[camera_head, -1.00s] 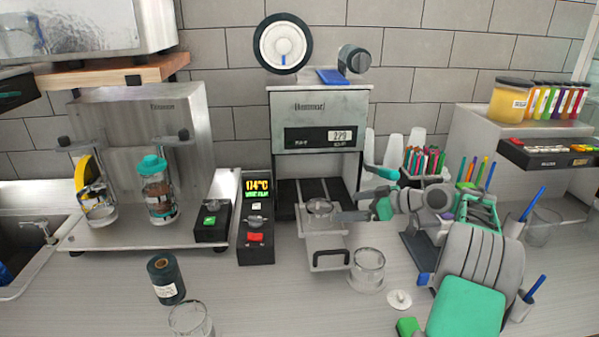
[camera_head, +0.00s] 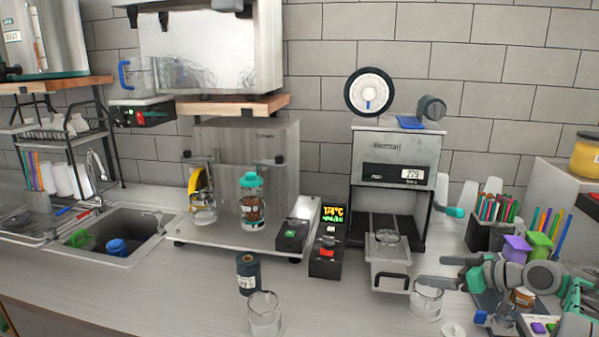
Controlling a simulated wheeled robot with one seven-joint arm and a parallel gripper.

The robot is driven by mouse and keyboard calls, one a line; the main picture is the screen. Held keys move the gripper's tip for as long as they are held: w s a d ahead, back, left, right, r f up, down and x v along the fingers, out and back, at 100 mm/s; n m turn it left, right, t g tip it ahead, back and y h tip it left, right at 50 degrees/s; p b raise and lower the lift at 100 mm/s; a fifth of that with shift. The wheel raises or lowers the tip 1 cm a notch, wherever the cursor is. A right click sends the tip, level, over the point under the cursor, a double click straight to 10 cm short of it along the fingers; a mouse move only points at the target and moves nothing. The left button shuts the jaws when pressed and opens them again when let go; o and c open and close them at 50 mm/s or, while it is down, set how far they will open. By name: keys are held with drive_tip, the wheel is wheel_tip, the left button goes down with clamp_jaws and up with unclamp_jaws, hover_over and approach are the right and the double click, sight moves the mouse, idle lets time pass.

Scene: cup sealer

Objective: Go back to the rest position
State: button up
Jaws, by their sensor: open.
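My gripper (camera_head: 432,272) is open and empty at the right, with its fingers pointing left. It is to the right of the sealer's pulled-out tray (camera_head: 389,270) and above a clear cup (camera_head: 427,302) on the counter. The cup sealer (camera_head: 394,158) stands against the wall, its display lit. A clear cup (camera_head: 388,240) sits in the tray's holder, apart from my fingers. A teal-tipped handle (camera_head: 455,212) sticks out at the sealer's right side. My arm runs off toward the lower right.
A black control box (camera_head: 328,250) stands left of the sealer. A dark film roll (camera_head: 247,274) and another clear cup (camera_head: 265,316) stand at the front. Pen holders (camera_head: 488,232) are behind my arm. The sink (camera_head: 120,235) is far left. The front counter between has free room.

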drive_tip(key=a+r+m+g+h, duration=0.2)
drive_tip(key=a, duration=0.9)
drive_tip(key=s+a+m+g+h, duration=0.2)
drive_tip(key=s+a+h, duration=0.1)
drive_tip(key=s+a, duration=0.55)
drive_tip(key=s+a+f+m+g+h, duration=0.1)
drive_tip(key=s+f, duration=0.2)
drive_tip(key=s, duration=0.7)
drive_tip(key=s+a+f+m+g+h, duration=0.1)
drive_tip(key=s+f+m+h, duration=0.1)
drive_tip(key=s, duration=0.8)
drive_tip(key=shift+s+f+m, duration=0.15)
drive_tip(key=shift+f+m, duration=0.15)
drive_tip(key=shift+f, duration=0.1)
drive_tip(key=shift+c, duration=0.4)
